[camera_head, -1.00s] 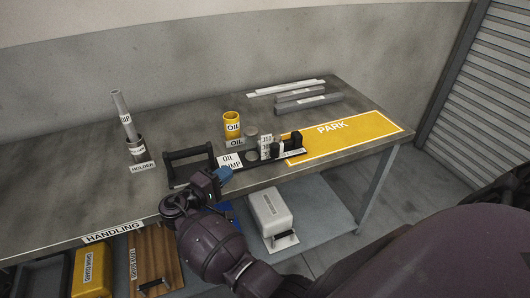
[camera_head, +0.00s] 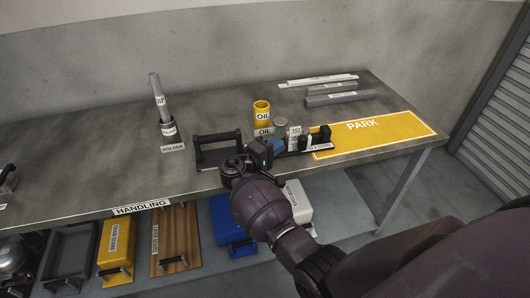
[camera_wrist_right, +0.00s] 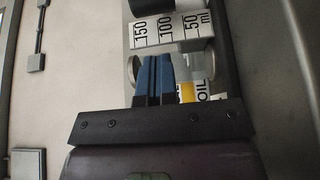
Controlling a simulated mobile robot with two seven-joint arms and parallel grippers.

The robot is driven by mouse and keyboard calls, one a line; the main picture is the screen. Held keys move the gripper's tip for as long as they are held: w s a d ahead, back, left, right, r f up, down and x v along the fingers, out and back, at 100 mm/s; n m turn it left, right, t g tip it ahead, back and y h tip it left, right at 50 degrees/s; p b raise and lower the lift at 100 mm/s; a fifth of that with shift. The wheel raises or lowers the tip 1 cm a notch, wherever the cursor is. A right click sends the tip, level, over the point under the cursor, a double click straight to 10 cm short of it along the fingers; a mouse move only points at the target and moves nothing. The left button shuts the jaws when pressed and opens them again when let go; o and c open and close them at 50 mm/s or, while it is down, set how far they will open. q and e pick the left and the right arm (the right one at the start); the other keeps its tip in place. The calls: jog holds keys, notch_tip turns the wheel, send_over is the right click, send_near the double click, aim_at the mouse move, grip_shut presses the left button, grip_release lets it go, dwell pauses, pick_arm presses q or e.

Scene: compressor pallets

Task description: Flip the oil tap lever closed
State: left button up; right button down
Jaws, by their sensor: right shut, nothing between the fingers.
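My right gripper (camera_head: 277,146) is at the oil unit on the bench, its blue fingertips near the labelled blocks. In the right wrist view its blue fingers (camera_wrist_right: 153,80) are pressed together with nothing between them. They point at a white scale block (camera_wrist_right: 172,31) marked 150, 100, 50 ml. A yellow oil cup (camera_head: 261,108) stands behind the unit, with an OIL label (camera_head: 264,131) in front of it. I cannot make out the tap lever; the gripper and wrist cover part of the unit. My left gripper is not in view.
A black handle frame (camera_head: 218,148) stands left of the gripper. A holder (camera_head: 168,131) with a grey tube is further left. The yellow PARK area (camera_head: 375,135) at right is clear. Grey bars (camera_head: 338,98) lie behind. A lower shelf holds several boxes.

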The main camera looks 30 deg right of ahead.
aim_at(305, 136)
jog(key=s+d, duration=0.1)
jog(key=d+p, duration=0.1)
jog(key=shift+s+d+r, duration=0.15)
jog(key=shift+s+d, duration=0.2)
jog(key=shift+d, duration=0.05)
jog(key=shift+s+d, duration=0.15)
jog(key=shift+d, duration=0.2)
jog(key=shift+s, duration=0.1)
jog(key=shift+s+d+n+t, duration=0.1)
jog(key=shift+s+n+t, duration=0.05)
jog(key=shift+n+t, duration=0.2)
jog(key=shift+s+t+p, duration=0.1)
jog(key=shift+t+p, duration=0.15)
jog(key=shift+p, duration=0.05)
